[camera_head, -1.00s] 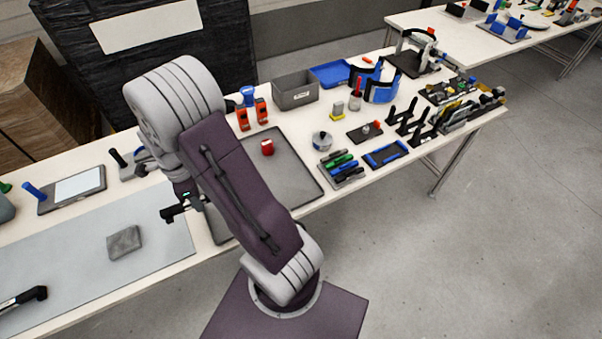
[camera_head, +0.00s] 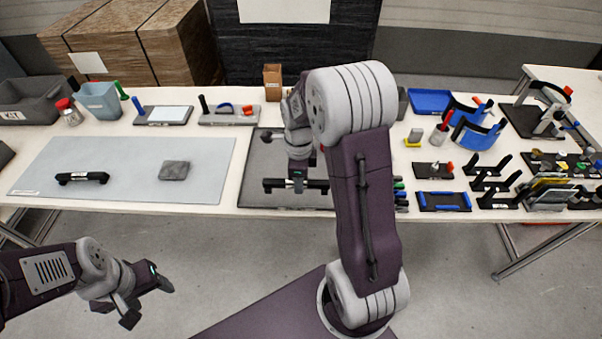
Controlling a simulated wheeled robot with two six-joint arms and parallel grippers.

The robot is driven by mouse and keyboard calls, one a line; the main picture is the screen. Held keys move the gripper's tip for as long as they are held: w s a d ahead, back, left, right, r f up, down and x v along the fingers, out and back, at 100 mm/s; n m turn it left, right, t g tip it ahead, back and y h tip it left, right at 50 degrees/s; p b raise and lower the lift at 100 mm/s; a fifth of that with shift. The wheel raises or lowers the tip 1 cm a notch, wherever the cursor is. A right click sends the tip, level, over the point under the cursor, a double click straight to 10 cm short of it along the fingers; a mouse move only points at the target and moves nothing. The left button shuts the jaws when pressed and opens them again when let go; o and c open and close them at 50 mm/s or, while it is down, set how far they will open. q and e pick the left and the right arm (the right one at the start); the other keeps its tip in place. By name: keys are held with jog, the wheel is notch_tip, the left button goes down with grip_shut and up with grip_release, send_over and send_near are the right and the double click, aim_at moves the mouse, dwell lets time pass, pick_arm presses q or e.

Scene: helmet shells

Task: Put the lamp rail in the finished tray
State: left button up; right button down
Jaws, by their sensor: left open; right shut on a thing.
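My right gripper (camera_head: 298,187) is shut on a black bar, which I take to be the lamp rail (camera_head: 318,184). It holds the bar level over the front part of a dark flat tray (camera_head: 255,160); I cannot tell whether the bar touches it. No label shows which tray is the finished one. A similar black bar (camera_head: 82,178) lies on the light grey mat (camera_head: 130,150) at the left. My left gripper (camera_head: 150,303) is open and empty, in front of the table, above the floor. My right arm hides part of the dark tray's right side.
A grey cloth-like block (camera_head: 174,170) lies on the mat. Behind are a light blue cup (camera_head: 98,100), a board with a white sheet (camera_head: 165,115) and a brown box (camera_head: 272,82). A blue tray (camera_head: 430,101) and several parts crowd the right side.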

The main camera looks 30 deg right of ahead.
jog(key=w+d+f, duration=0.1)
jog(key=w, duration=0.1)
jog(key=w+d+f, duration=0.1)
jog(key=w+f, duration=0.1)
jog(key=w+d+f, duration=0.2)
jog(key=w, duration=0.1)
jog(key=shift+d, duration=0.1)
notch_tip(320, 180, down, 4)
jog(key=shift+s, duration=0.1)
jog(key=c, duration=1.3)
grip_release()
jog(key=shift+f, duration=0.15)
